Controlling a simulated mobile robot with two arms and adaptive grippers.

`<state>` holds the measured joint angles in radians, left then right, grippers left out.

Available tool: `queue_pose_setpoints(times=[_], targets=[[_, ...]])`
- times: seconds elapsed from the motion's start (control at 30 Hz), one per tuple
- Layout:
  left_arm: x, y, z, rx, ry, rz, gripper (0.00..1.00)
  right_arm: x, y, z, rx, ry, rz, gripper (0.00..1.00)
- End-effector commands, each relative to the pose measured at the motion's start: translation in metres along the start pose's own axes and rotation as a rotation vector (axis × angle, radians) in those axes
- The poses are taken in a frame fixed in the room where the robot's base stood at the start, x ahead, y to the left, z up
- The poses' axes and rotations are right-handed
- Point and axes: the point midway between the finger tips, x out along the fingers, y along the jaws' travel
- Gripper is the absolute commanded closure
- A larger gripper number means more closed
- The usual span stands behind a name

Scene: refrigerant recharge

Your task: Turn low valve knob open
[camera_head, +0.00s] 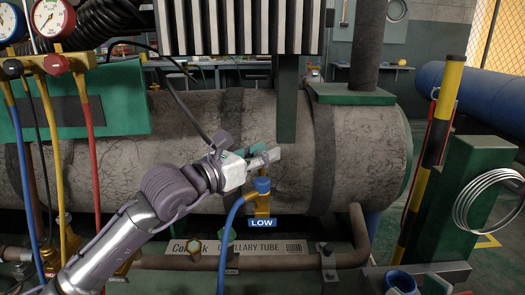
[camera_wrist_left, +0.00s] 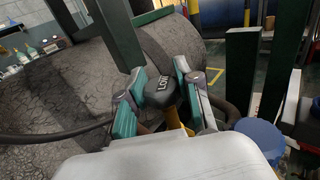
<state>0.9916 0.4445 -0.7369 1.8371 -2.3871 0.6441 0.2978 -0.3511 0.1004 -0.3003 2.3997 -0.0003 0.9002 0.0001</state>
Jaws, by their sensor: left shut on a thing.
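The low valve knob (camera_wrist_left: 160,88) is dark, with "LOW" lettered on its top. In the left wrist view it sits between the two green-padded fingers of my left gripper (camera_wrist_left: 158,96), which is shut on it. In the head view my left gripper (camera_head: 263,157) reaches in front of the large grey tank, just above a blue hose fitting (camera_head: 262,185) and a blue "LOW" sign (camera_head: 262,223). The knob is mostly hidden by the fingers there. My right gripper is not in view.
The grey tank (camera_head: 365,150) lies behind the valve. A blue hose (camera_head: 229,225) drops from the fitting. Gauges (camera_head: 52,17) with coloured hoses hang at the left. A yellow-black post (camera_head: 440,120) and a green stand (camera_head: 478,190) are at the right.

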Motion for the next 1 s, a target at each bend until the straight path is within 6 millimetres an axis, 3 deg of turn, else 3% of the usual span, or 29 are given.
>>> queue_pose_setpoints(times=[0.27, 0.3, 0.43, 0.77, 1.0], targets=[[0.0, -0.001, -0.002, 0.0, 0.003, -0.001, 1.0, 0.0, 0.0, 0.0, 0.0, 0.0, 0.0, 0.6], [0.0, -0.001, -0.002, 0.0, 0.003, -0.001, 0.62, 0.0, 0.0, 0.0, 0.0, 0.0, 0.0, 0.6], [0.0, -0.001, -0.001, 0.0, 0.002, -0.001, 0.4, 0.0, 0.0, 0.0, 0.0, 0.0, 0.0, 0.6], [-0.002, 0.0, -0.001, 0.0, 0.001, -0.001, 0.4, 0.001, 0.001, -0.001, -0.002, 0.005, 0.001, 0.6], [-0.036, 0.001, -0.002, 0.001, 0.003, 0.001, 0.4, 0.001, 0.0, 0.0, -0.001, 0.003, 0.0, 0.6]])
